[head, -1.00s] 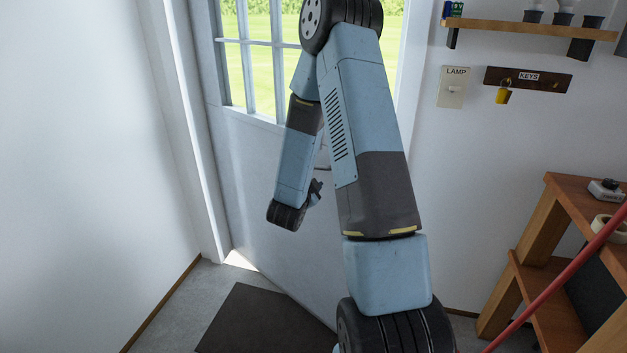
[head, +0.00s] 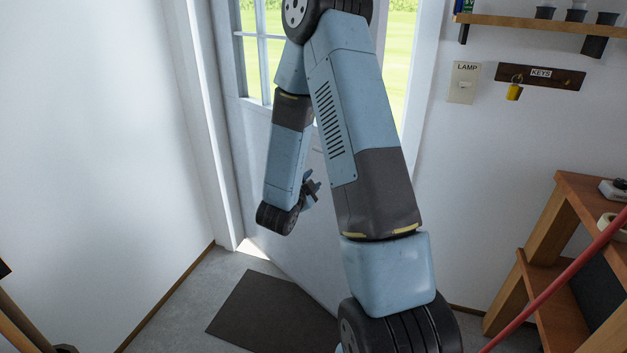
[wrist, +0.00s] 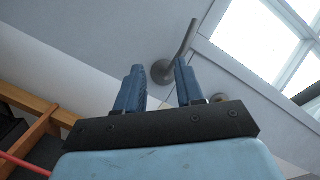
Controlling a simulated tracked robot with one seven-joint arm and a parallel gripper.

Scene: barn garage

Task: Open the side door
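The pale grey side door (head: 245,140) has window panes in its upper part and stands behind my arm in the head view. A bright strip of floor shows at its lower left; my arm hides much of the door, so how far it is open is unclear. In the wrist view, a metal lever handle (wrist: 182,48) with a round base lies beyond my gripper (wrist: 159,66). The two blue fingers are apart, with the handle's base seen between their tips and nothing clearly held. My gripper also shows small in the head view (head: 314,185), low beside the door.
A dark mat (head: 265,312) lies on the floor before the door. A wooden bench (head: 560,230) and a red pole (head: 560,285) stand at the right. A lamp switch (head: 464,84), a key rack (head: 541,76) and a shelf (head: 540,24) are on the right wall.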

